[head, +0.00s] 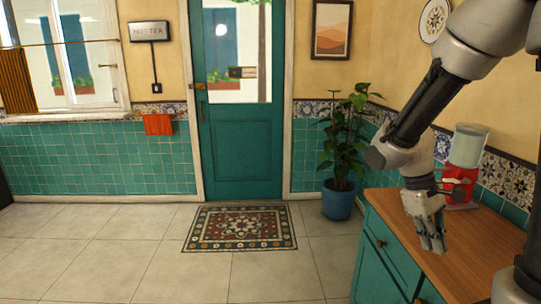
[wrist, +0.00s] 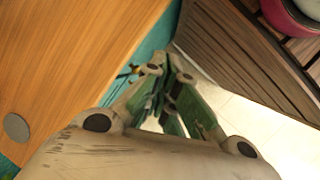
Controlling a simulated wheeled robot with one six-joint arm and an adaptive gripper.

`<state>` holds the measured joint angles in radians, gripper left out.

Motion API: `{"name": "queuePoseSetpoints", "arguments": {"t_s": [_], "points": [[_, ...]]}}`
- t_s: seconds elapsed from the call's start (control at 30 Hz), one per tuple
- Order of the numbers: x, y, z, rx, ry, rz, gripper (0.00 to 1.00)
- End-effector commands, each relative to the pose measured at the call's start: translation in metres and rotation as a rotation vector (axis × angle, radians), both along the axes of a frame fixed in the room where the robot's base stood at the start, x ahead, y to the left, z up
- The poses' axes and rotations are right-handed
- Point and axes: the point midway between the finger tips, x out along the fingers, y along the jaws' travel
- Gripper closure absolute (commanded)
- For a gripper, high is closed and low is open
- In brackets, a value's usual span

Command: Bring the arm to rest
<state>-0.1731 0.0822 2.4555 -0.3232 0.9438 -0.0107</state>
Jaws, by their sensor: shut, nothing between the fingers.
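My gripper (head: 432,243) hangs from my arm at the right of the head view, fingers pointing down. It appears in front of the wooden-topped green cabinet (head: 480,248), near its left edge. In the wrist view my gripper (wrist: 168,72) is shut, its fingertips close together, and nothing shows between them. The wooden top (wrist: 70,60) fills the left of that view, and the fingers lie beside its edge. I cannot tell the exact height of the fingers over the top.
A red dispenser with a clear tank (head: 468,148) stands on the cabinet behind my gripper. A potted plant (head: 340,200) stands left of the cabinet. A patterned rug (head: 240,228) lies before the green door (head: 240,150). Dark slatted wood (wrist: 255,60) shows right in the wrist view.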

Motion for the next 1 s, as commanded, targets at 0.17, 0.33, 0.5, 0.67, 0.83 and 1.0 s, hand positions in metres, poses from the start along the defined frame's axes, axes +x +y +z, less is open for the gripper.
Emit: {"name": "queuePoseSetpoints", "arguments": {"t_s": [0.17, 0.33, 0.5, 0.67, 0.83, 1.0], "points": [[-0.030, 0.010, 0.043, 0.123, -0.172, -0.172, 1.00], [-0.055, 0.019, 0.078, 0.237, -0.341, -0.289, 1.00], [-0.073, 0.020, 0.110, 0.314, -0.515, -0.346, 1.00], [-0.082, 0.014, 0.134, 0.332, -0.638, -0.357, 1.00], [-0.087, 0.010, 0.144, 0.337, -0.688, -0.365, 1.00], [-0.087, 0.009, 0.144, 0.335, -0.688, -0.369, 1.00]]}}
